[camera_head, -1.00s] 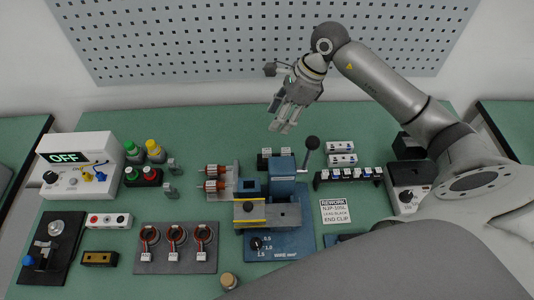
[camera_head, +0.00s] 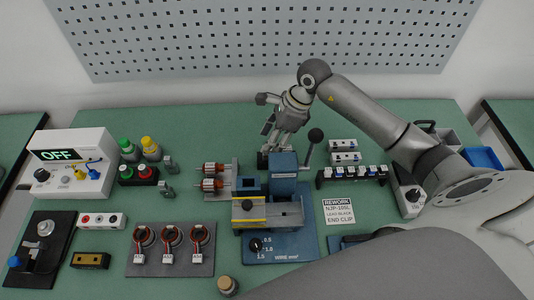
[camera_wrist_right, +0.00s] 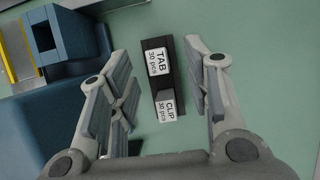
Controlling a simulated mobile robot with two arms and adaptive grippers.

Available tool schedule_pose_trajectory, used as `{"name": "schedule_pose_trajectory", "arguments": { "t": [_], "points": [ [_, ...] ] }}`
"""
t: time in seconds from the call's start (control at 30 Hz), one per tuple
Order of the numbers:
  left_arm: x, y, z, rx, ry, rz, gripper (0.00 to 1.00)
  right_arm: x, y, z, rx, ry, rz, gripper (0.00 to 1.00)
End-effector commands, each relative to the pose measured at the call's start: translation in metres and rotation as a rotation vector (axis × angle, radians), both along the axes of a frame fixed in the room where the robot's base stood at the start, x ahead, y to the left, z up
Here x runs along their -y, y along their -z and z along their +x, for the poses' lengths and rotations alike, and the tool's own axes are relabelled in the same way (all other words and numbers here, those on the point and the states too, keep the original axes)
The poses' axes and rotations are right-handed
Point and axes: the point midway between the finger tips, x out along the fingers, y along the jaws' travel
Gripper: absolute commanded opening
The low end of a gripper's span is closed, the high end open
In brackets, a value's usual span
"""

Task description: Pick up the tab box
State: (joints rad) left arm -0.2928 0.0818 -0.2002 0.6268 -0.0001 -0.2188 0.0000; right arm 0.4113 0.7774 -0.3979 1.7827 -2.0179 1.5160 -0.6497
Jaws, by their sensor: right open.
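The tab box (camera_wrist_right: 158,61) is a small white-labelled box marked "TAB 30 pcs". It sits in a dark holder (camera_wrist_right: 174,77) together with the clip box (camera_wrist_right: 166,106), marked "CLIP 30 pcs". My right gripper (camera_wrist_right: 157,57) is open in the wrist view, with one finger on each side of the holder and visible gaps between. In the head view, my right gripper (camera_head: 271,147) is over the holder, just behind the blue press, and largely hides the boxes. My left gripper is not in view.
The blue press (camera_head: 283,180) with its black-knobbed lever (camera_head: 315,136) stands close in front of my right gripper. A rack of small boxes (camera_head: 352,174) and two white blocks (camera_head: 345,152) are to its right.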

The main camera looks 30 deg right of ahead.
Motion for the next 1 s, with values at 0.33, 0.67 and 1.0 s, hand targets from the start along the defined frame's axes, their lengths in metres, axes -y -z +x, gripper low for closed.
{"name": "schedule_pose_trajectory", "arguments": {
  "t": [0.33,0.67,1.0],
  "points": [
    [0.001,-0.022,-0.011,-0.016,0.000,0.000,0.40,-0.013,0.043,0.003,-0.003,0.002,0.003,0.45],
    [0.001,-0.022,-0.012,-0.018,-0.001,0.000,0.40,-0.014,0.048,0.004,-0.001,0.000,0.000,0.40],
    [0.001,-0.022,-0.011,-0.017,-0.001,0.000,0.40,-0.014,0.048,0.004,-0.001,0.000,0.000,0.00]
  ]
}}
